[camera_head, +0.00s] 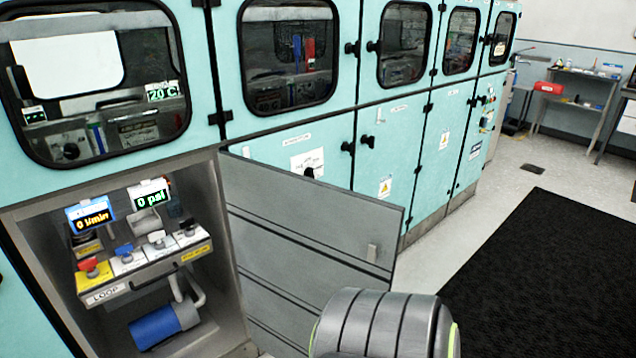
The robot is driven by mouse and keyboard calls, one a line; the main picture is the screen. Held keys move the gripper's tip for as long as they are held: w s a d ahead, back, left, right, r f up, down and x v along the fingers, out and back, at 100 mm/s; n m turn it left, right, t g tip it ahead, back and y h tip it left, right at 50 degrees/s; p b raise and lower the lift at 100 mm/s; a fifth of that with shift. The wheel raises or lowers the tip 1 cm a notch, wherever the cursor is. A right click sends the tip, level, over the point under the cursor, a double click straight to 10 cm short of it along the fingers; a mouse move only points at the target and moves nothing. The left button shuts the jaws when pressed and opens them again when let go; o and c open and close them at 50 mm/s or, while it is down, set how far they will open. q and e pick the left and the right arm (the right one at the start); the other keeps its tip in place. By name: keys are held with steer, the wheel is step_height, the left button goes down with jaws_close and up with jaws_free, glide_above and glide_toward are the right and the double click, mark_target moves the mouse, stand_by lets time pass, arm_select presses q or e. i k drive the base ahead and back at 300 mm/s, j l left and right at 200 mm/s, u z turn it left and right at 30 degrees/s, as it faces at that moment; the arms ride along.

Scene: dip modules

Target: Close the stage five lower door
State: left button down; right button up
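A lower cabinet door (300,235) stands swung open, its grey inner face toward me. It is hinged at the right side of an open lower compartment (228,270). A small latch piece (371,253) shows near its free edge. No label naming the stage is readable on this door. A rounded grey part of my own arm or body shows at the bottom, in front of the door's lower right corner. Neither of my grippers is in view.
Closed teal doors (390,150) continue to the right. A black mat (550,270) lies on the open floor. A bench (575,100) stands at the back right.

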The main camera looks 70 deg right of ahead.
mark_target(298, 240)
steer(key=k+l, duration=0.1)
steer(key=l, duration=0.35)
steer(key=k+l, duration=0.15)
steer(key=l, duration=0.3)
steer(key=k+l, duration=0.1)
steer(key=l, duration=0.3)
steer(key=k+l, duration=0.1)
steer(key=l, duration=0.35)
steer(key=k+l, duration=0.15)
steer(key=l, duration=0.3)
steer(key=k+l, duration=0.1)
steer(key=l, duration=0.35)
steer(key=k+l, duration=0.1)
steer(key=l, duration=0.3)
steer(key=k+l, duration=0.15)
steer(key=l, duration=0.3)
steer(key=k+l, duration=0.1)
steer(key=k, duration=0.25)
